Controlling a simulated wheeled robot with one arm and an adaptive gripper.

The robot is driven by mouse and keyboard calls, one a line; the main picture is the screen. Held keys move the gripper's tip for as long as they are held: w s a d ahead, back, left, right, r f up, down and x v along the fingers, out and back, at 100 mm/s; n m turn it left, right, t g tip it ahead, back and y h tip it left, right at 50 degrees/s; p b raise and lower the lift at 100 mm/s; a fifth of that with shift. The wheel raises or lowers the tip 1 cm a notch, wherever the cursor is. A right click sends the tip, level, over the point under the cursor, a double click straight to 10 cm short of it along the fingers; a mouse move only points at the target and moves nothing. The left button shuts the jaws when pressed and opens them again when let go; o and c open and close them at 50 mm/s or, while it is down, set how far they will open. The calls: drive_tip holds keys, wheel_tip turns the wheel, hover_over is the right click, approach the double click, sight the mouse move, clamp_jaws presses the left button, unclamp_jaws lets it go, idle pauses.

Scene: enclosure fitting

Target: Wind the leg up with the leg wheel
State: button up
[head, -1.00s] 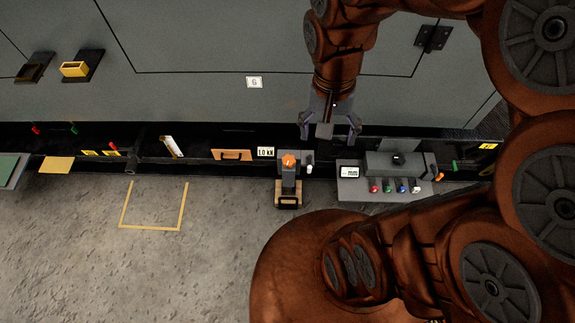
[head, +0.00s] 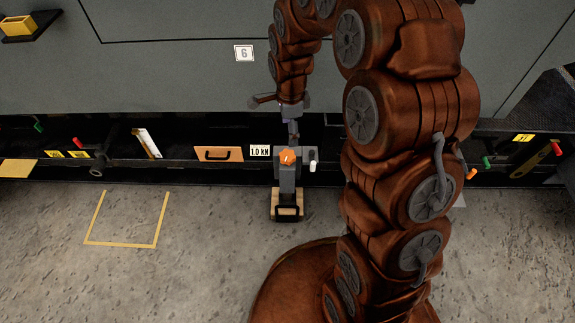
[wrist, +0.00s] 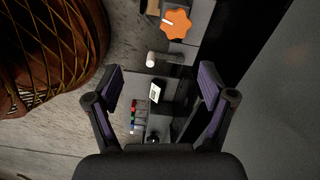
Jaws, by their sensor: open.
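An orange lobed wheel (head: 287,157), which I take as the leg wheel, sits on top of a grey leg unit (head: 287,180) with a wooden-looking foot (head: 287,214) over the floor. A white-tipped handle (head: 312,166) sticks out at its right. My gripper (head: 281,118) is just behind the wheel in the head view, open and apart from it. In the wrist view the orange wheel (wrist: 177,24) lies at the top, beyond the open fingers (wrist: 160,78). The white-tipped handle (wrist: 151,60) is nearer. Nothing is between the fingers.
A grey panel with a display (wrist: 155,93) and coloured buttons (wrist: 133,116) shows between the fingers in the wrist view; my arm mostly hides it in the head view. A 1.0 kN label (head: 260,151) and a wooden drawer (head: 218,153) are left of the wheel.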

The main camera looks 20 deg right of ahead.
drive_tip(key=m+b, duration=0.2)
drive_tip(key=b, duration=0.1)
hover_over(287, 155)
wheel_tip(287, 155, down, 7)
drive_tip(key=shift+s+f, duration=0.1)
drive_tip(key=shift+f, duration=0.05)
drive_tip(key=shift+f+b, duration=1.1)
drive_tip(key=shift+f, duration=2.7)
drive_tip(key=c, duration=1.2)
